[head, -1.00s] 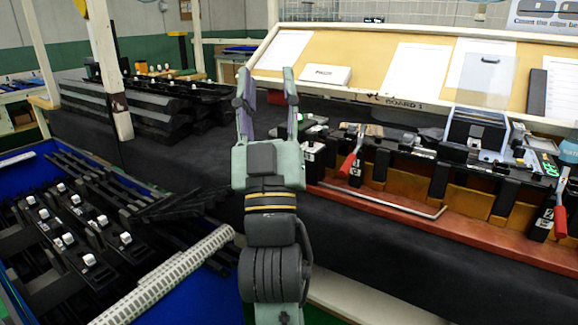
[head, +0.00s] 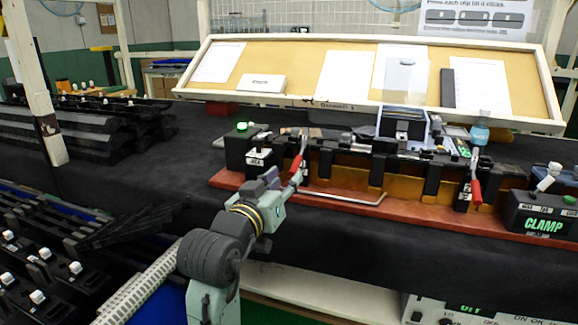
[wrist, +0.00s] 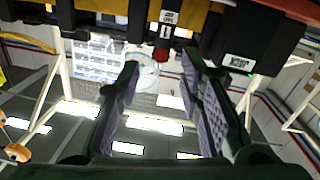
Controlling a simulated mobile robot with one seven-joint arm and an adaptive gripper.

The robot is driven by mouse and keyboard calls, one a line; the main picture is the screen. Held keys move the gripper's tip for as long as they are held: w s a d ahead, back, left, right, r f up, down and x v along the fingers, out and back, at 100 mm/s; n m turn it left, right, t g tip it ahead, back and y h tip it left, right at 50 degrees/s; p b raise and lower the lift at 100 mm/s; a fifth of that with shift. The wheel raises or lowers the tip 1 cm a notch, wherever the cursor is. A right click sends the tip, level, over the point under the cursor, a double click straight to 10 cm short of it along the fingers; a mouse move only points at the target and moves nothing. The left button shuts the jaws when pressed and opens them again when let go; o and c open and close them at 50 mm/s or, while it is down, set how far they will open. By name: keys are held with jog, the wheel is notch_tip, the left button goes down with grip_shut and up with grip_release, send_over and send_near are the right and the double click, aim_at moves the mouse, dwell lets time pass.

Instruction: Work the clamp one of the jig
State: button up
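The jig (head: 400,175) is a long black and orange fixture on a red base on the dark bench. Its left clamp has a red handle (head: 297,168) that stands tilted, and a second red-handled clamp (head: 475,187) is further right. In the wrist view, the picture is upside down; a red handle end (wrist: 160,55) shows between and beyond the finger tips, below a small white label (wrist: 168,17). My gripper (head: 283,182) is at the jig's front edge, close to the left handle. Its two fingers (wrist: 165,75) are apart with nothing held. Contact with the handle cannot be told.
A black box with a green light (head: 242,127) stands at the jig's left end, and a box marked CLAMP (head: 545,215) at its right. A bent metal rod (head: 345,199) lies along the front. A tilted board (head: 290,75) stands behind. Racks of black parts are at left.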

aim_at(291, 172)
jog(key=p+x, duration=0.1)
jog(key=x, duration=0.6)
jog(key=shift+a, duration=0.1)
jog(key=shift+c, duration=0.5)
grip_shut()
